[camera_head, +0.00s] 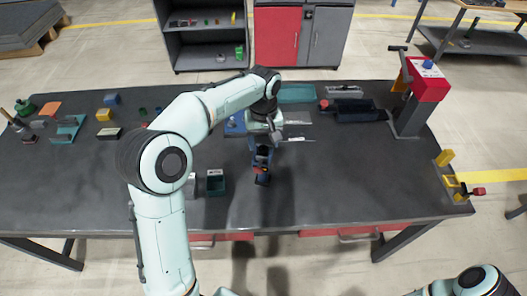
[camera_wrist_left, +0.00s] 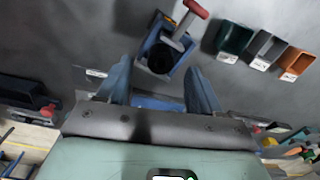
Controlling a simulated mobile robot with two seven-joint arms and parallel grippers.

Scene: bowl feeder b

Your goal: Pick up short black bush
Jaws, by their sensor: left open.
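My left gripper (camera_head: 262,152) points down over the middle of the table, and its jaws are open and empty. In the left wrist view its two blue fingers are spread apart (camera_wrist_left: 158,68). A blue fixture with a red handle (camera_wrist_left: 196,9) lies just beyond the fingertips, and a dark round part (camera_wrist_left: 160,58) shows in it between the fingers. I cannot tell whether this is the short black bush or an opening. In the head view the fixture (camera_head: 262,179) is partly hidden by the gripper. My right gripper is out of view.
A dark green bin (camera_head: 216,184) and a grey bin (camera_wrist_left: 265,47) stand beside the fixture, with an orange bin (camera_wrist_left: 296,65) beyond. A red press (camera_head: 428,82) stands at the table's right. Several small parts lie at the left. The front right tabletop (camera_head: 350,190) is clear.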

